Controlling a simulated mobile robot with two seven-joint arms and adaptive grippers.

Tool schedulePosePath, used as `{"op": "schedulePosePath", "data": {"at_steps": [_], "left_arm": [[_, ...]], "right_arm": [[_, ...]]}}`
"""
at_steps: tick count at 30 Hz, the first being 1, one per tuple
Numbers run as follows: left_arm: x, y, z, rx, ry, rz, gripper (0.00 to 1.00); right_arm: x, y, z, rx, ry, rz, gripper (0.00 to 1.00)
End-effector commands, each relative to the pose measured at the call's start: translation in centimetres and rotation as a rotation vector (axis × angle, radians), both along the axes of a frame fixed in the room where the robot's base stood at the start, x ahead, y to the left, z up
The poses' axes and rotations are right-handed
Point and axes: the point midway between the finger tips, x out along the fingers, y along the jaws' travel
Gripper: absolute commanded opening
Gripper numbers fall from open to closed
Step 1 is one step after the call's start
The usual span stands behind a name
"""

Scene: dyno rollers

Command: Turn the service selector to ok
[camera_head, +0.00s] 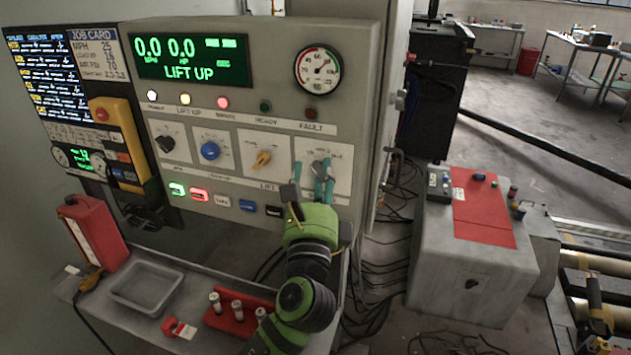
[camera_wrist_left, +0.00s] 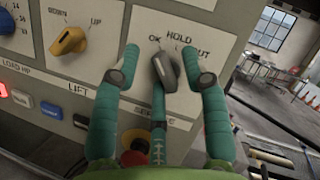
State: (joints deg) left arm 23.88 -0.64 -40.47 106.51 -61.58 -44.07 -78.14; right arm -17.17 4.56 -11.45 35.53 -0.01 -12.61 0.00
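The service selector is a dark grey knob (camera_wrist_left: 165,72) on a light plate marked OK, HOLD and a partly covered third word. In the wrist view its upper end leans up and left, toward OK; its exact pointing side is hard to tell. In the head view the selector (camera_head: 319,169) is at the panel's lower right, partly covered by my fingers. My left gripper (camera_wrist_left: 165,68) has teal fingers spread on both sides of the knob, with visible gaps; a third finger lies below it. It also shows in the head view (camera_head: 312,187). My right gripper is not in view.
The yellow lift knob (camera_head: 262,160) is just left of the selector, and a blue knob (camera_head: 210,151) is farther left. A row of buttons (camera_head: 222,201) runs below. A shelf holds a grey tray (camera_head: 148,286) and a red rack (camera_head: 235,312). A grey cabinet (camera_head: 465,265) stands right.

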Motion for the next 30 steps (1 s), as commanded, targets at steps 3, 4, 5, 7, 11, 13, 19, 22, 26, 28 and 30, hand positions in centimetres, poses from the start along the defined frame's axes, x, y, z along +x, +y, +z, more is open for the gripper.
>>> {"op": "schedulePosePath", "data": {"at_steps": [3, 4, 5, 7, 11, 13, 19, 22, 26, 28, 30], "left_arm": [[0.0, -0.1, 0.2, 0.0, -0.003, -0.003, 0.44], [0.0, -0.1, 0.1, 0.001, -0.002, -0.003, 0.44], [0.0, -0.1, 0.1, 0.001, -0.001, -0.003, 0.44], [0.0, -0.1, 0.0, 0.002, 0.001, -0.003, 0.44], [0.0, -0.1, -0.2, 0.003, 0.004, -0.003, 0.44], [0.0, -0.2, -0.3, 0.003, 0.006, -0.003, 0.44], [-1.4, -0.1, -0.9, 0.004, 0.009, -0.002, 0.44], [-3.3, 0.0, -1.5, 0.002, 0.011, -0.004, 0.44], [-6.0, 0.1, -2.3, 0.003, 0.009, -0.004, 0.44], [-7.4, 0.2, -2.8, 0.004, 0.01, -0.003, 0.44], [-8.7, 0.3, -3.1, 0.003, 0.008, -0.004, 0.44]], "right_arm": [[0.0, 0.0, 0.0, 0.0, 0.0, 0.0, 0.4], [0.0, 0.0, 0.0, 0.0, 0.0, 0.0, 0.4], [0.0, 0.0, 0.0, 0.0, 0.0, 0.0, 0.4], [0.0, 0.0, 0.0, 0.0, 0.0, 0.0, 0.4], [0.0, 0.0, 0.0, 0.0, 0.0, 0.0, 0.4], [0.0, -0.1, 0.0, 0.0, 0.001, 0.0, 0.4], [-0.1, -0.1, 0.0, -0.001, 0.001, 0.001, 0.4], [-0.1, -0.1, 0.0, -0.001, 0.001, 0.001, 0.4], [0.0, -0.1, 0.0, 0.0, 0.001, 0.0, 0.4], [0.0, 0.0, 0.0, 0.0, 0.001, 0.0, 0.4], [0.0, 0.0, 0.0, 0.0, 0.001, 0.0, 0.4]]}}
